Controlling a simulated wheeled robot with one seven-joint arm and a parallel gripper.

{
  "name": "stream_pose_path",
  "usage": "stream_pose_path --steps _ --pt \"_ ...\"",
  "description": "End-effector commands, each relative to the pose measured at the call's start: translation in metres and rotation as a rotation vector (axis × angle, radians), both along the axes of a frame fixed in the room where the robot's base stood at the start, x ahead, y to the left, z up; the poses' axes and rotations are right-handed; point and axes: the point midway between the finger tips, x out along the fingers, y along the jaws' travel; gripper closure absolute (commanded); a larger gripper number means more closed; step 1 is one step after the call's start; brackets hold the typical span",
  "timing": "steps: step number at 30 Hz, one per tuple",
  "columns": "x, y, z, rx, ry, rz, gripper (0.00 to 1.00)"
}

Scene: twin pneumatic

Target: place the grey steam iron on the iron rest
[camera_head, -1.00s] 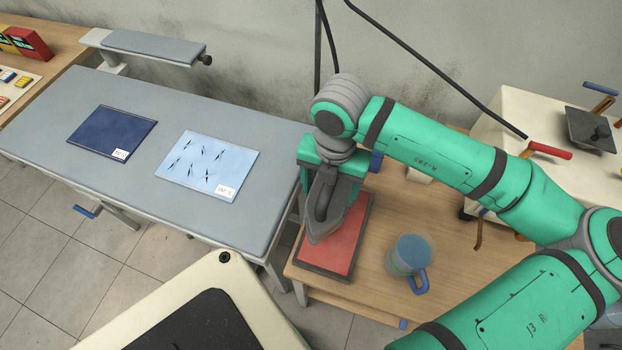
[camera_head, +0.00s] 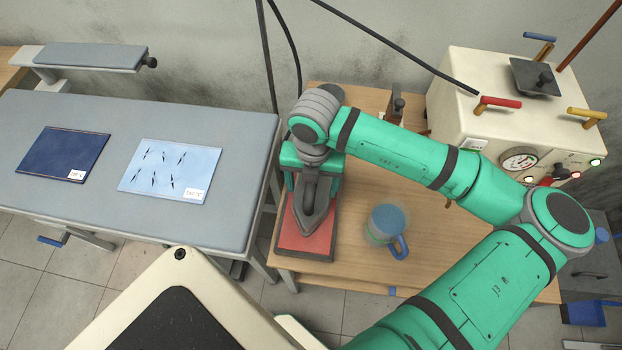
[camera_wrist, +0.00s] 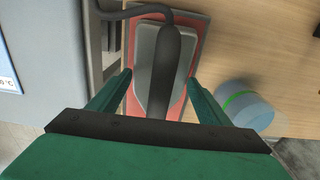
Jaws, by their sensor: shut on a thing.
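The grey steam iron (camera_head: 309,214) is in my gripper (camera_wrist: 158,88), which is shut on its dark handle. In the head view the iron's tip points toward the near side. The iron rest (camera_head: 323,240), a red pad with a dark border, lies directly under the iron on the wooden table. In the wrist view the rest's red surface (camera_wrist: 199,35) shows on both sides of the iron, whose outline falls mostly within it. I cannot tell whether the sole touches the pad or hangs slightly above it.
A blue-topped cup (camera_head: 388,221) with a blue handle stands right of the rest, also in the wrist view (camera_wrist: 246,106). The grey ironing table (camera_head: 70,200) with two cloths is at left. A cream boiler (camera_head: 465,90) stands at back right.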

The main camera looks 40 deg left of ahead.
Motion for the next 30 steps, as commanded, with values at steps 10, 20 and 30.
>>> stream_pose_path --steps 10,20,30 --pt "0.000 0.000 -0.001 0.000 0.000 0.000 0.14" --pt "0.000 0.000 0.000 0.000 0.000 0.000 0.10" --pt "0.002 0.000 0.045 0.000 -0.004 0.000 0.10"
